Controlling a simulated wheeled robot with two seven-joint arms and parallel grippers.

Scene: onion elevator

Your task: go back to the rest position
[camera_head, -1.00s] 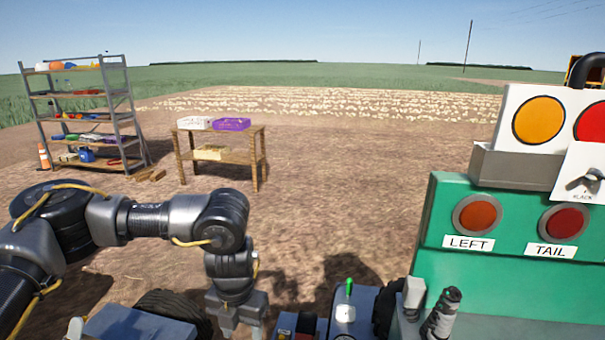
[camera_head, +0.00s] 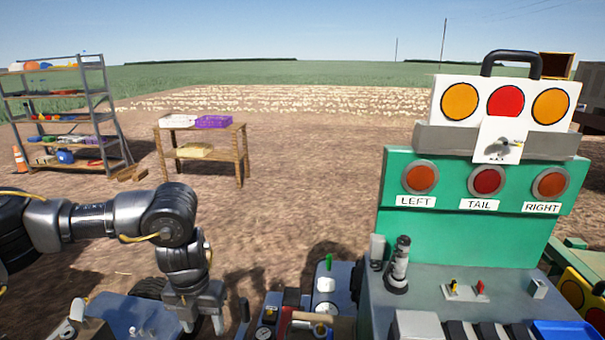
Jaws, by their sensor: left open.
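My left gripper (camera_head: 203,318) hangs at the lower left of the head view, below my bent black and grey arm. Its two fingers point down, apart, with nothing between them. It is in front of a dark wheel and beside a blue surface (camera_head: 132,316). My right gripper is not in view.
A green control panel (camera_head: 400,237) with lamps labelled LEFT, TAIL and RIGHT stands at the right. Small levers (camera_head: 329,285) sit low in the middle. A wooden table (camera_head: 200,142) with crates and a metal shelf (camera_head: 112,115) stand farther back on bare soil.

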